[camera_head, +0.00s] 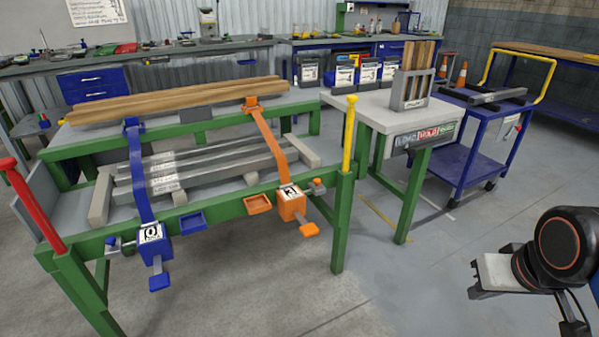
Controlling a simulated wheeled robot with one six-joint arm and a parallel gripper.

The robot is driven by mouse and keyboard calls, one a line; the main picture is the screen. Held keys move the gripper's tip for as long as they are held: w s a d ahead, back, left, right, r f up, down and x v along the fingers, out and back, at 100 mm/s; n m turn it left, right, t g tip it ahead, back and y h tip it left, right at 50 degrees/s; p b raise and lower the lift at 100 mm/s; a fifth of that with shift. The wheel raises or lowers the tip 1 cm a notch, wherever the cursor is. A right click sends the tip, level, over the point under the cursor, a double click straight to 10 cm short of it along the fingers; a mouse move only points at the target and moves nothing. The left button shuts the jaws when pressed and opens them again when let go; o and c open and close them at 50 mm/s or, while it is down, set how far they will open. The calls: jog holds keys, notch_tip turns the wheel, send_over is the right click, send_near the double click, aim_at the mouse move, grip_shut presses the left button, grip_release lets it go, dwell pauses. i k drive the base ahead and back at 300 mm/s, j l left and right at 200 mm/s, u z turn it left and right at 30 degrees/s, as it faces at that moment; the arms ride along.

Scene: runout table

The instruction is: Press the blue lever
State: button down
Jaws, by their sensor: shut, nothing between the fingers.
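A blue box (153,247) with a white label is on the front rail of the green-framed table, at the lower end of a blue strap (140,178). A blue lever (158,280) with a flat end sticks out below and in front of that box. My gripper (477,279) is at the lower right, shut and empty, over the open floor. It is far to the right of the blue lever and apart from everything. The fingertips are small in this view.
An orange box (291,204) with an orange lever (308,229) sits to the right on the same rail. A red post (32,205) and a yellow post (349,135) stand at the rail ends. A blue cart (484,155) stands back right. Floor before the table is clear.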

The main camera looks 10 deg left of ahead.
aim_at(160, 280)
jog(key=u, duration=1.65)
jog(key=i+l, duration=0.1)
jog(key=i, duration=0.5)
jog(key=k+z, duration=0.2)
jog(key=z, duration=0.2)
